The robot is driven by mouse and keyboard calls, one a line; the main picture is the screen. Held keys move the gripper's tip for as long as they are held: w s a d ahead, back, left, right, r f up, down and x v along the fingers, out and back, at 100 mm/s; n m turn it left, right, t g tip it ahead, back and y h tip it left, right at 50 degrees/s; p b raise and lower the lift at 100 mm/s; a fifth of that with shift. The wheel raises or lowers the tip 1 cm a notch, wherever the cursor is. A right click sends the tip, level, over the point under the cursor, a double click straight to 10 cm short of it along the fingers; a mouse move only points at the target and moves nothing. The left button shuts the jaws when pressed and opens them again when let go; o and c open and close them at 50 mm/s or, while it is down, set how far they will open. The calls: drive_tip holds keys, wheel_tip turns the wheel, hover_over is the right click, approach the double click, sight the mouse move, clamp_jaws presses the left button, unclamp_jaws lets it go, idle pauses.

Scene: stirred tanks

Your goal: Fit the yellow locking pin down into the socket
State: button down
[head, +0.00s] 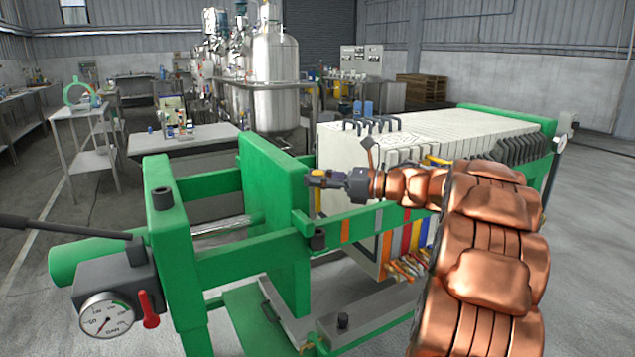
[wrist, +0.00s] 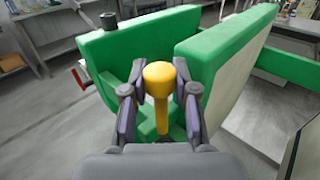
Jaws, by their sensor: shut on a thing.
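My gripper (head: 334,181) is shut on the yellow locking pin (wrist: 162,112). In the wrist view the pin has a round yellow head and a straight shaft, held upright between the two fingers (wrist: 158,82). In the head view only a small bit of yellow (head: 317,173) shows at the fingertips. A dark cylindrical collar (head: 318,239), which looks like the socket, sits on the green side rail below and slightly left of my gripper. The pin is above it and apart from it. The collar's opening is not clear, and I cannot make it out in the wrist view.
The green press frame has a thick upright plate (head: 274,215) just left of my gripper and an end post (head: 172,250) farther left. Pale filter plates (head: 350,150) stand behind my arm. A pressure gauge (head: 106,314) is at lower left. Open floor lies at right.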

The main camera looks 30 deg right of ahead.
sight(318, 212)
drive_tip(key=shift+f+b, duration=2.05)
drive_tip(key=shift+b, duration=0.35)
drive_tip(key=shift+b, duration=2.6)
drive_tip(key=shift+f+b, duration=2.15)
drive_tip(key=shift+b, duration=0.6)
